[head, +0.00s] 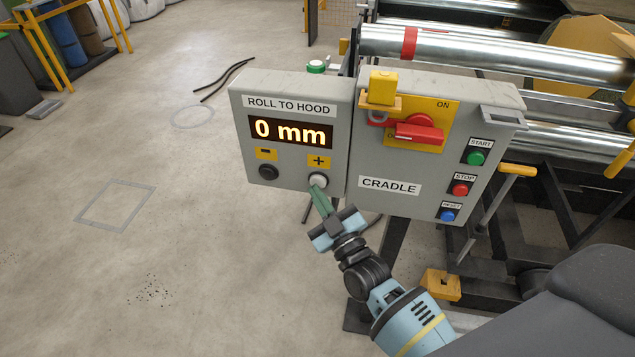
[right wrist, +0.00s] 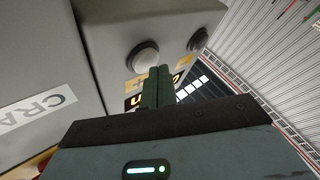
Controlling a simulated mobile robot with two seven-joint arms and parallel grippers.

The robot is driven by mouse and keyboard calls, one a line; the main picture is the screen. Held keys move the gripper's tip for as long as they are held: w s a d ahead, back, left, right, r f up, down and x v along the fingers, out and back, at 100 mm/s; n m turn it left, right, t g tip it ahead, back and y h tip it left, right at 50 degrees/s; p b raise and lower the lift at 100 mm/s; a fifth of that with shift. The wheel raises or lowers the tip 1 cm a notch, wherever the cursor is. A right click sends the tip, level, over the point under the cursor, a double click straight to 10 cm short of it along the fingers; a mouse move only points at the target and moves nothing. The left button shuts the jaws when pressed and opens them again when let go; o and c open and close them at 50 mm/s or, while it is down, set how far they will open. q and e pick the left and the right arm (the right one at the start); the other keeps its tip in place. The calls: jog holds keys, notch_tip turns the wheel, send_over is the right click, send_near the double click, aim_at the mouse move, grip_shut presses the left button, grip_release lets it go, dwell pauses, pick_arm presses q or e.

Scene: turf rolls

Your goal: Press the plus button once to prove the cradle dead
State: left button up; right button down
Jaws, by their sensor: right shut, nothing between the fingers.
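The white plus button (head: 318,180) sits under a yellow plus label on the grey ROLL TO HOOD box (head: 240,110). It also shows in the right wrist view (right wrist: 143,58). The display (head: 290,132) reads 0 mm. The dark minus button (head: 268,172) is to its left. My right gripper (head: 315,190) is shut and empty, its green fingertips at the lower edge of the plus button. In the right wrist view the fingertips (right wrist: 159,70) are close beside the button; I cannot tell whether they touch it. My left gripper is not in view.
The CRADLE box (head: 395,215) adjoins on the right, with a red rotary switch (head: 420,132), a yellow padlock-like block (head: 382,88), and green START (head: 475,158), red STOP (head: 460,189) and blue RESET (head: 447,215) buttons. Steel rollers (head: 520,55) lie behind. Floor at left is mostly clear.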

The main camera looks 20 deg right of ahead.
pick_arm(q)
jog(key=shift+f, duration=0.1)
pick_arm(e)
jog(key=shift+w+d, duration=0.25)
jog(key=shift+w, duration=0.1)
dwell(0.6)
jog(key=shift+s, duration=0.1)
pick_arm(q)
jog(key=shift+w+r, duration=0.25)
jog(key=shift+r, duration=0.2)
pick_arm(e)
jog(key=shift+s+a, duration=0.45)
jog(key=shift+s, duration=0.15)
pick_arm(q)
jog(key=shift+p, duration=0.3)
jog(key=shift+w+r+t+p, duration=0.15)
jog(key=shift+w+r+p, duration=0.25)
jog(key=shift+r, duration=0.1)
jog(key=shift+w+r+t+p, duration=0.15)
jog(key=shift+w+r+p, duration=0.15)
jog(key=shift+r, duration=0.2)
pick_arm(e)
jog(key=s+a, duration=0.1)
jog(key=s, duration=0.1)
jog(key=s+a, duration=0.2)
jog(key=shift+s, duration=0.1)
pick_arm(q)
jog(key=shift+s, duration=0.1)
pick_arm(e)
jog(key=shift+d, duration=0.1)
